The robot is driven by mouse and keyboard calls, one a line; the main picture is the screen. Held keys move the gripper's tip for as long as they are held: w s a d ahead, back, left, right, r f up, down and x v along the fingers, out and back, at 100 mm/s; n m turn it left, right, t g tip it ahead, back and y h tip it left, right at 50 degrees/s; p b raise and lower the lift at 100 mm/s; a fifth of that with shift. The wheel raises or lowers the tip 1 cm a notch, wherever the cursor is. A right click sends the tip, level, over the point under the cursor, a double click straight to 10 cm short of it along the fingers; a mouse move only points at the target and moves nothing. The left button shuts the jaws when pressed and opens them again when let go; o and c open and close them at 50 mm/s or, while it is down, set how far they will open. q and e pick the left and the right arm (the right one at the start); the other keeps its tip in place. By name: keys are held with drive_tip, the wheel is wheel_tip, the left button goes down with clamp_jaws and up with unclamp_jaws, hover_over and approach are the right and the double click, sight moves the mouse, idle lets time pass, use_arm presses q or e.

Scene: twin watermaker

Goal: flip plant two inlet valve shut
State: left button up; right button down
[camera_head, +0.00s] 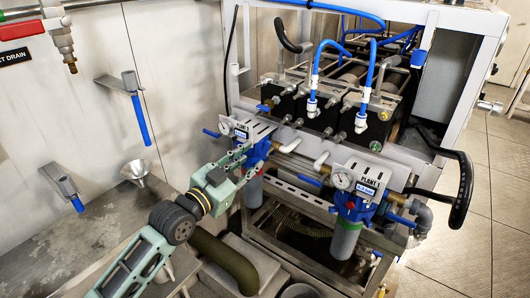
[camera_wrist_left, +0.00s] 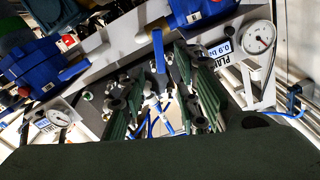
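Two blue-headed filter units with gauge panels stand on the white frame. The right panel (camera_head: 367,187) reads PLANT; its number is too small to read. A blue lever (camera_head: 310,180) sits left of the right unit, and another (camera_head: 400,220) sits to its right. A third lever (camera_head: 211,133) sits left of the left unit (camera_head: 256,154). My left gripper (camera_head: 243,152) is in front of the left unit. Its fingers (camera_wrist_left: 162,98) are apart in the wrist view, with a blue lever (camera_wrist_left: 158,50) showing between them. Contact cannot be told. My right gripper is not in view.
Black pump blocks (camera_head: 345,110) with blue hoses stand behind the panels. A grey wall with blue-handled fittings (camera_head: 135,100) is at left, above a metal counter with a funnel (camera_head: 136,172). A black hose (camera_head: 462,190) loops out at right. Open floor lies at far right.

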sight(265, 148)
use_arm(q)
drive_tip(key=x, duration=0.6)
drive_tip(key=shift+p, duration=0.3)
